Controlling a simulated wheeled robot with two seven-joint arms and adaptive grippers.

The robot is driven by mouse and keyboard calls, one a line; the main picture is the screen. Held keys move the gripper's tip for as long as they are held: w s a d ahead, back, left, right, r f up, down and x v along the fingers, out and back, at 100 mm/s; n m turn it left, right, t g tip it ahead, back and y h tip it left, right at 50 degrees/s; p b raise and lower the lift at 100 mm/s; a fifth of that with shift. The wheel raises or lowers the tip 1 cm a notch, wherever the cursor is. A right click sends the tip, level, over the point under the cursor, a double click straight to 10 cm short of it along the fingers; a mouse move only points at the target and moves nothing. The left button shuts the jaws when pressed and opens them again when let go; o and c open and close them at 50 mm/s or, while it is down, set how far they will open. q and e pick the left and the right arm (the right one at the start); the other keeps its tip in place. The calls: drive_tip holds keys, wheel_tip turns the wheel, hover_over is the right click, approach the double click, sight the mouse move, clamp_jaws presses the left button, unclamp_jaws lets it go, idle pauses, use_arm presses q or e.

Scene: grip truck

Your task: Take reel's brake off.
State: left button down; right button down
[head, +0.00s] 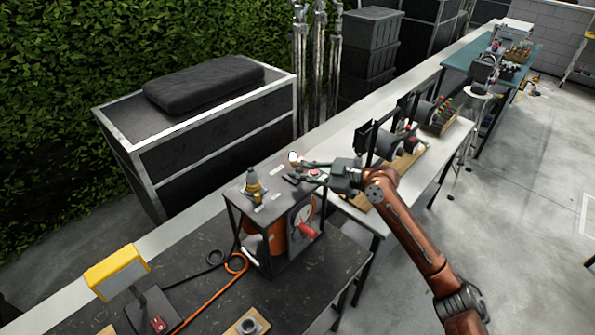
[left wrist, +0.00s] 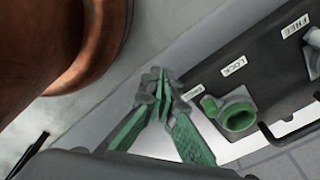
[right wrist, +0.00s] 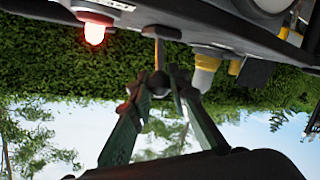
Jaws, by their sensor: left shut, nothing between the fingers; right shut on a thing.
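The reel (head: 262,238) is orange and sits in a dark box frame (head: 272,268) on the black bench, with a red crank handle (head: 308,231) on its side. My right gripper (head: 302,164) is over the frame's far top edge. In the right wrist view its fingers (right wrist: 162,88) are shut around a small dark ball at the end of a thin tan lever (right wrist: 159,54). My left gripper (left wrist: 160,84) is shut and empty, beside a dark panel with a LOCK label (left wrist: 232,65) and a FREE label (left wrist: 292,27). The head view does not show the left gripper.
A red lamp (right wrist: 95,32) glows near the lever. A grey part with a green hollow end (left wrist: 238,118) sits close to the left fingers. Cables and a yellow work lamp (head: 117,271) lie on the bench.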

drive_tip(key=c, duration=1.8)
unclamp_jaws()
drive_tip(key=shift+d, duration=0.25)
drive_tip(key=shift+c, duration=0.2)
drive_tip(key=shift+o, duration=0.2)
drive_tip(key=shift+a, duration=0.15)
drive_tip(key=v, duration=1.2)
drive_tip(key=shift+f, duration=0.1)
